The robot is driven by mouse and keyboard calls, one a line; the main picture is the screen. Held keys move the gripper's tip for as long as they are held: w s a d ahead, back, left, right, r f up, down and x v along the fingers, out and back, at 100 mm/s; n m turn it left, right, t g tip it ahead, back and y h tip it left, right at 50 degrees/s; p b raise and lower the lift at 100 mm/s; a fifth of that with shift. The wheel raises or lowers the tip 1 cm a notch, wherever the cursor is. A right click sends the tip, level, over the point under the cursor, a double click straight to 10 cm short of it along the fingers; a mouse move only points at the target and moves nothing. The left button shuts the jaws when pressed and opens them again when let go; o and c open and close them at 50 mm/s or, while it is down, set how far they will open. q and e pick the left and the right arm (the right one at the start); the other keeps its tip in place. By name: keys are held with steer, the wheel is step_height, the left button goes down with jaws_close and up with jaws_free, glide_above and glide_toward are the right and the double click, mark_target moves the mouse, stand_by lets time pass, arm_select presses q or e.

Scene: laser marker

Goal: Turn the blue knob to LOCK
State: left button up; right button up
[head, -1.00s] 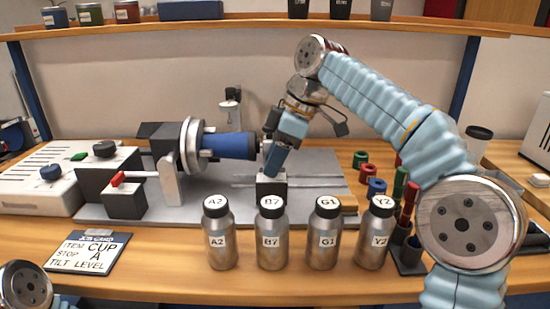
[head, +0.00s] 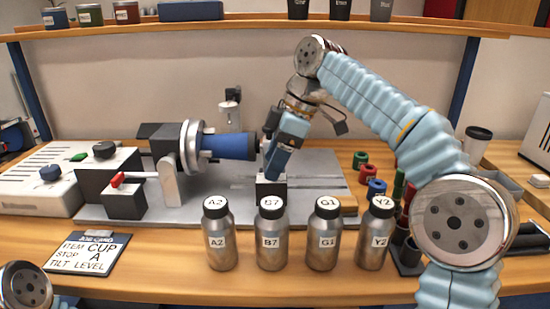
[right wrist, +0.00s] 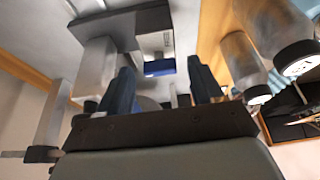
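A blue cup (head: 228,146) lies sideways in the round metal chuck (head: 191,148). My right gripper (head: 271,174) points down by the black end support (head: 271,187), just right of the cup. In the right wrist view its two dark fingers (right wrist: 161,82) stand apart. A blue patch (right wrist: 160,67) shows beyond them; I cannot tell whether it is the cup or a knob. My left gripper is out of view.
Several labelled metal bottles (head: 271,240) stand in front of the grey base plate (head: 240,212). A black knob (head: 104,149) and a red-tipped lever (head: 120,180) are left of the chuck. A job card (head: 88,253) lies front left. Coloured rings (head: 368,172) lie at right.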

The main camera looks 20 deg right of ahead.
steer(key=v, duration=0.7)
steer(key=shift+r, duration=0.2)
steer(key=shift+d, duration=0.1)
stand_by(0.4)
